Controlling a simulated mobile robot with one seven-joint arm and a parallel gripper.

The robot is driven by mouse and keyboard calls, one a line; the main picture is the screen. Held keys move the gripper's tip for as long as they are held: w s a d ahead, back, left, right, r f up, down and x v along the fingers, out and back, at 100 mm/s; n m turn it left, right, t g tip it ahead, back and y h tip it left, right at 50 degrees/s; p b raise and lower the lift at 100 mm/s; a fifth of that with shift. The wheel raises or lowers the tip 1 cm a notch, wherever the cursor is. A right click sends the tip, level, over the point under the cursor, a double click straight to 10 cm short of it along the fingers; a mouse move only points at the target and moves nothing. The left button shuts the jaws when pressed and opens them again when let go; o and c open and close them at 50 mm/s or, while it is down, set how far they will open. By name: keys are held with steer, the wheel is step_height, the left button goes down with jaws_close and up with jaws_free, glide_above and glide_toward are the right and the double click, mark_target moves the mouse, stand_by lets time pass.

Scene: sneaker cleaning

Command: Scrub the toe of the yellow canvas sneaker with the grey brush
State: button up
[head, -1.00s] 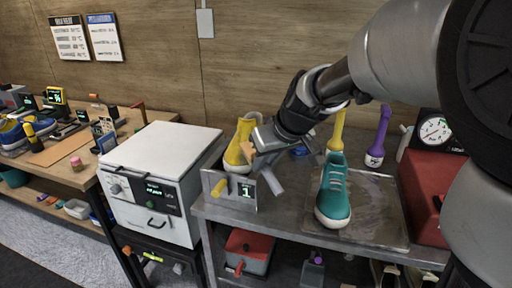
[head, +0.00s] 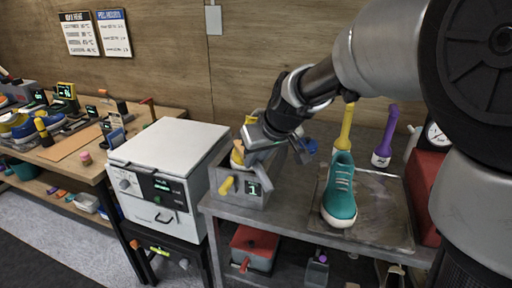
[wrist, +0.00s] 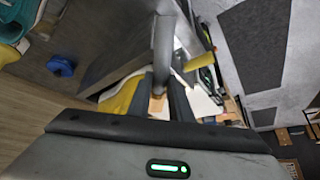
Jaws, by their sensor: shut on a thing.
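The yellow canvas sneaker (head: 250,120) is in a grey open-topped holder (head: 254,197) at the left end of the metal bench in the head view. My gripper (head: 246,153) is low over it and hides most of it. The sneaker also shows in the wrist view (wrist: 121,98), beside my fingers (wrist: 166,92). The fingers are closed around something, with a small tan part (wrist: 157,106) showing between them. I take this to be the grey brush, but its body is mostly hidden. I cannot tell whether it touches the toe.
The holder has a yellow handle (head: 226,186) and a display reading 1. A teal sneaker (head: 340,197) stands on a flat tray (head: 385,225) to the right. Behind are a yellow bottle (head: 344,128) and a purple bottle (head: 385,140). A white oven (head: 165,150) stands left.

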mark_target(255, 166)
steer(key=shift+s+a+r+p, duration=0.1)
steer(key=shift+s+r+p, duration=0.15)
steer(key=shift+r+p, duration=0.5)
steer(key=shift+s+a+r+p, duration=0.1)
steer(key=shift+s+r+p, duration=0.15)
steer(key=shift+r, duration=0.85)
steer(key=shift+s+r+p, duration=0.2)
steer(key=shift+r+p, duration=0.35)
steer(key=shift+r, duration=0.4)
steer(key=shift+s+a+r+p, duration=0.1)
steer(key=shift+s+r+p, duration=0.1)
steer(key=shift+r+p, duration=0.4)
steer(key=shift+s+r+p, duration=0.15)
steer(key=shift+r+p, duration=0.05)
steer(key=shift+r, duration=0.65)
